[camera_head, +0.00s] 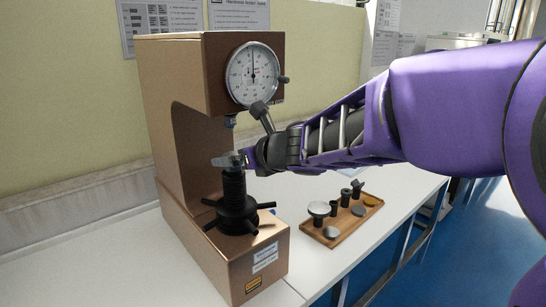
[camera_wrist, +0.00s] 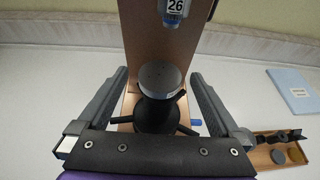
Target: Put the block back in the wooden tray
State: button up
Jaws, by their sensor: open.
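A round grey block (camera_wrist: 160,77) lies flat on top of the dark screw post of the hardness tester (camera_head: 160,100). In the wrist view it sits between my two fingers, with a gap on each side. My gripper (camera_wrist: 158,82) is open and empty around it; in the head view my gripper (camera_head: 240,159) is at the top of the post, and its fingers largely hide the block. The wooden tray (camera_head: 325,241) stands on the table to the right of the tester. It also shows at the right edge of the wrist view (camera_wrist: 262,168).
The tray holds grey discs (camera_head: 331,232), a yellowish disc (camera_head: 370,202) and several dark upright pieces. The tester's indenter (camera_wrist: 174,10) hangs above the post. Spoked handles (camera_head: 240,214) stick out below. A blue booklet (camera_wrist: 292,90) lies behind the tray.

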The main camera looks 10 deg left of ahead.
grip_shut()
jog(key=shift+r, duration=0.1)
dwell(0.4)
jog(key=shift+r, duration=0.15)
